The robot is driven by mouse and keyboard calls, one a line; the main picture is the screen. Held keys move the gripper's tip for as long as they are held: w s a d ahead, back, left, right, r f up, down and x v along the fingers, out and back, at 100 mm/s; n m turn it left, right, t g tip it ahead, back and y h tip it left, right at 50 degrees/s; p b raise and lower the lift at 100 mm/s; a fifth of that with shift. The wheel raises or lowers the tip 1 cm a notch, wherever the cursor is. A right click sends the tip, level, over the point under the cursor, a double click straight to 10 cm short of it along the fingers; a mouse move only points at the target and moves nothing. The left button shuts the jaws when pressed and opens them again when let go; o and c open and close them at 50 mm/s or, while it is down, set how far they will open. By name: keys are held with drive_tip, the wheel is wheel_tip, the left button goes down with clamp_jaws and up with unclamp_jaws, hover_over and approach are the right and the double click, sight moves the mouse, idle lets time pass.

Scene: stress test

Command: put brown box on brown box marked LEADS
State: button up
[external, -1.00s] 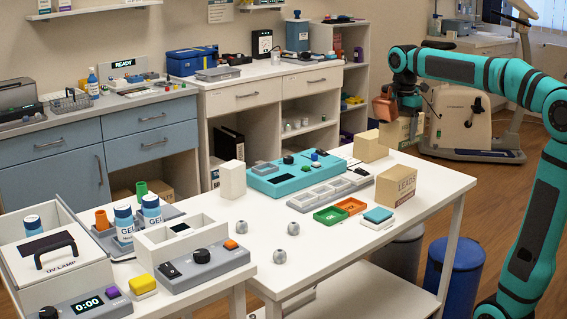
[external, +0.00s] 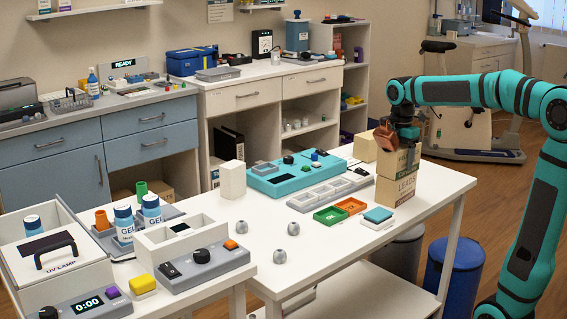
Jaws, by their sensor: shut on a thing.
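The brown box marked LEADS (external: 396,192) stands on the right part of the white table. A second brown box (external: 390,162) is directly above it, upright and lined up with it. Its underside meets or nearly meets the top of the LEADS box; I cannot tell if they touch. My gripper (external: 400,147) points down and is shut on the upper box, covering part of its top.
Another tan box (external: 363,146) stands just behind on the table (external: 317,257). A teal-topped block (external: 378,215), an orange tray (external: 350,205) and a green tray (external: 330,215) lie in front and to the left. A teal device (external: 290,175) stands farther left.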

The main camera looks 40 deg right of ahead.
drive_tip(key=o, duration=1.1)
drive_tip(key=shift+r, duration=0.1)
wheel_tip(320, 180, up, 12)
drive_tip(key=shift+f, duration=0.1)
